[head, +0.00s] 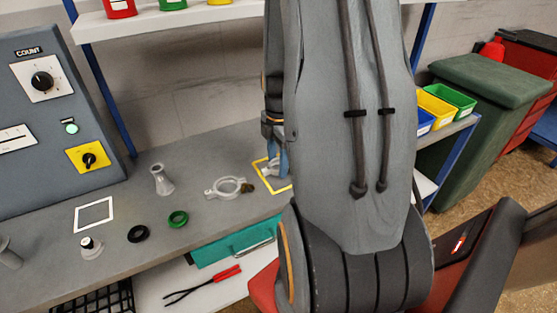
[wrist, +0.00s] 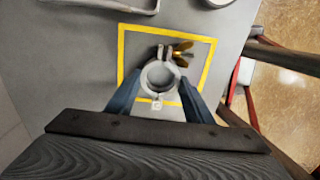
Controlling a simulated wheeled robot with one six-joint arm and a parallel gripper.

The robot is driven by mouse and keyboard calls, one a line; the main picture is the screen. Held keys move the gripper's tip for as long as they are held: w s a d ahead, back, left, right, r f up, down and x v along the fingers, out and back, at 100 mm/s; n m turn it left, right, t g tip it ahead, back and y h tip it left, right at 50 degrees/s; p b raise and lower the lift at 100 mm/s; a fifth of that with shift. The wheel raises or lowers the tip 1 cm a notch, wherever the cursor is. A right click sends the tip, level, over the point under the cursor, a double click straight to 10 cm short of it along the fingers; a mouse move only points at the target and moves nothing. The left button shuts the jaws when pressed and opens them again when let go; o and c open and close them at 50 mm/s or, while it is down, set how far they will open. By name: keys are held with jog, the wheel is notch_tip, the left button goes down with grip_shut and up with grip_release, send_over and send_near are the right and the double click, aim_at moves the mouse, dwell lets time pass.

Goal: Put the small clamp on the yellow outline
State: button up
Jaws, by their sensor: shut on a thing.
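The small clamp (wrist: 146,76) is a grey metal ring with a brass wing nut (wrist: 181,52) at its far side. My gripper (wrist: 159,82) is shut on it, with one blue finger on each side of the ring. The yellow outline (wrist: 124,45) is a square on the grey bench, and the clamp appears inside it in the wrist view, nearer its front edge. I cannot tell whether the clamp touches the bench. In the head view my arm hides the right part of the yellow outline (head: 258,178) and much of the clamp (head: 268,169).
A larger clamp (head: 226,187) lies left of the outline. A flared metal pipe piece (head: 162,180), a green ring (head: 178,219), a black ring (head: 138,233) and a white outline (head: 94,214) are further left. The bench's right edge is close to the yellow outline.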

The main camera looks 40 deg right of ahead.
jog(key=shift+f, duration=0.15)
jog(key=shift+f, duration=0.15)
jog(key=o, duration=1)
jog(key=shift+o, duration=0.2)
notch_tip(320, 180, up, 12)
jog(key=b, duration=0.2)
jog(key=shift+r, duration=0.2)
jog(key=s+a+f+m, duration=0.1)
jog(key=a+f+m, duration=0.1)
jog(key=a+m, duration=0.5)
jog(key=s+a+f+m+t, duration=0.1)
jog(key=a+m, duration=0.7)
jog(key=a, duration=0.8)
jog(key=shift+s+a+f, duration=0.2)
jog(key=shift+s+f, duration=0.4)
jog(key=shift+f, duration=0.05)
